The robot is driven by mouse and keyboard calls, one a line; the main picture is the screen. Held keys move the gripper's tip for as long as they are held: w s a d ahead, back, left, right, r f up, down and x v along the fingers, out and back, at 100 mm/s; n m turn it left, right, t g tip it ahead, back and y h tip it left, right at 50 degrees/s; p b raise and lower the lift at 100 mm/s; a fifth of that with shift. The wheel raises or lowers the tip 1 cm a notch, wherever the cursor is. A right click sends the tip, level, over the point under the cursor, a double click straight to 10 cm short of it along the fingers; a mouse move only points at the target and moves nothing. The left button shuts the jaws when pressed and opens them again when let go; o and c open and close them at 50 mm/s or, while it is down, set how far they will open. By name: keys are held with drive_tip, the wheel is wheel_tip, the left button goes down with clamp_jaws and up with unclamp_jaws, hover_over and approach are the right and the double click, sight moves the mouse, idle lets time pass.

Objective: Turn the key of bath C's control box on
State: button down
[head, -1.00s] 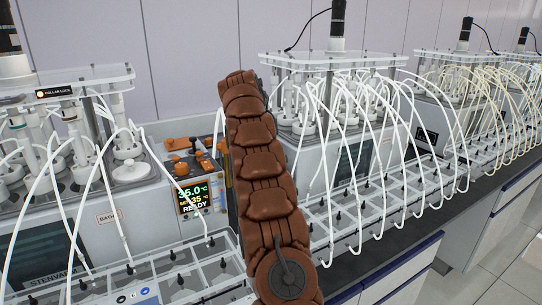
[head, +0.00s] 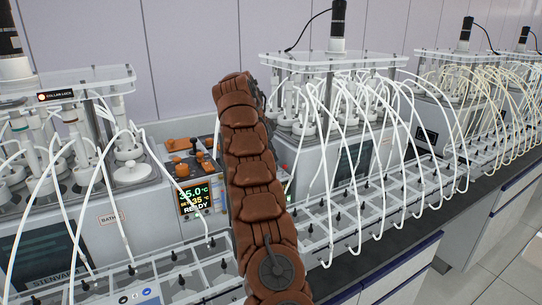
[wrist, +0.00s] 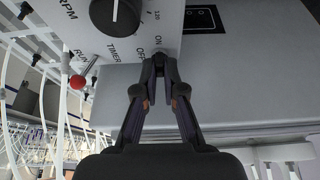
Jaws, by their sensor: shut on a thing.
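In the wrist view, the control box panel (wrist: 70,22) shows the words RPM, TIMER, RUN, OFF and ON, lying sideways. A black knob (wrist: 115,15) and a red-tipped toggle (wrist: 77,82) sit on it. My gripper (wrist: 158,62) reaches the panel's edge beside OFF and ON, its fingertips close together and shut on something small. I take this to be the key, but the fingers hide it, so its angle cannot be told. In the head view, my arm covers the gripper and the spot it works at. No letter C is readable.
A heater unit with a display (head: 194,197) reading 35.0 °C and READY stands left of my arm. Bottle racks (head: 370,215) with many white tubes line the bench on both sides. In the wrist view, a grey housing (wrist: 240,75) lies beside the panel.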

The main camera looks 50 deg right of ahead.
drive_tip(key=c, duration=1.3)
unclamp_jaws()
drive_tip(key=shift+s+f+n, duration=0.1)
drive_tip(key=shift+n, duration=0.3)
